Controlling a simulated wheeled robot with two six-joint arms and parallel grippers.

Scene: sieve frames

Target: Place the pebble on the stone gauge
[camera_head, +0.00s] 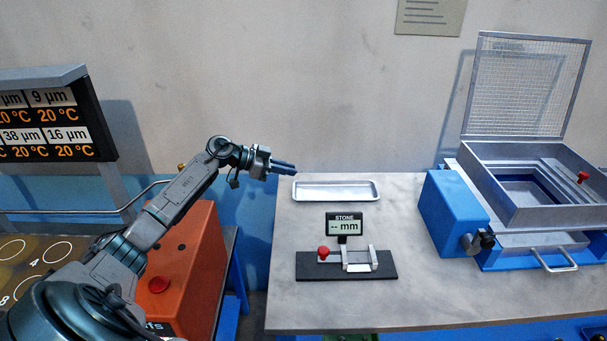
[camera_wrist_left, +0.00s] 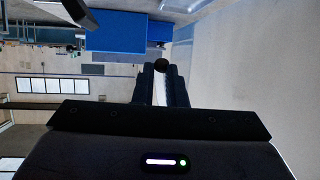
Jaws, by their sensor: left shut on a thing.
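My left gripper (camera_head: 290,169) is at the back left corner of the grey table, in the air near the left end of the metal tray. In the left wrist view its two fingers are shut on a small dark round thing, the pebble (camera_wrist_left: 160,66), at their tips. The pebble cannot be made out in the head view. The stone gauge (camera_head: 347,265) stands on the table in front of the tray, to the right of and nearer than the gripper. It has a dark base, a red knob, metal jaws and a display reading "-- mm". My right gripper is not in view.
The shallow metal tray (camera_head: 335,199) behind the gauge looks empty. A blue sieve machine (camera_head: 456,215) with a raised mesh lid stands on the right. An orange box (camera_head: 185,262) is below my left arm. The table (camera_head: 330,307) is clear in front of the gauge.

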